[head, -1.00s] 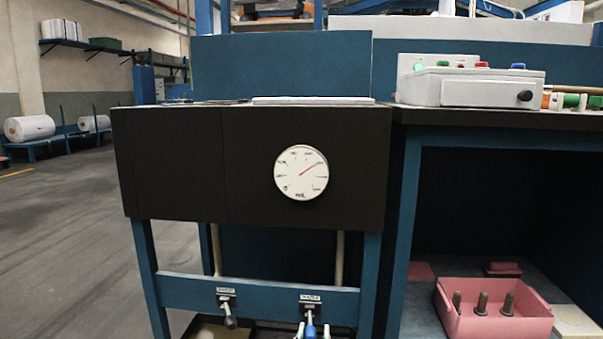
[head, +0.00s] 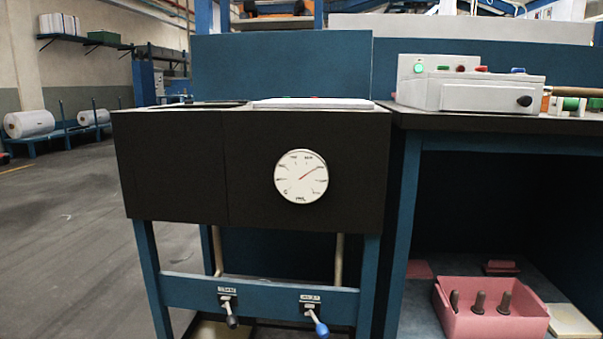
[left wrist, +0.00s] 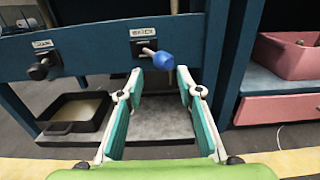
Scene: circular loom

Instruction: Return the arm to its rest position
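My left gripper (left wrist: 159,84) is open and empty in the left wrist view, its two green-padded fingers spread apart. A blue-knobbed lever (left wrist: 163,60) stands just beyond the fingertips, apart from them. In the head view this lever (head: 320,328) hangs tilted down and to the right from the blue crossbar (head: 260,292). A black-knobbed lever (head: 231,320) is to its left, and it also shows in the left wrist view (left wrist: 42,68). Neither gripper shows in the head view.
A black tank with a round dial (head: 301,177) stands above the crossbar. To the right are a grey control box (head: 470,90) and a pink bin (head: 490,325) holding several dark pegs. A shallow black tray (left wrist: 75,125) lies below the levers. Open floor is at left.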

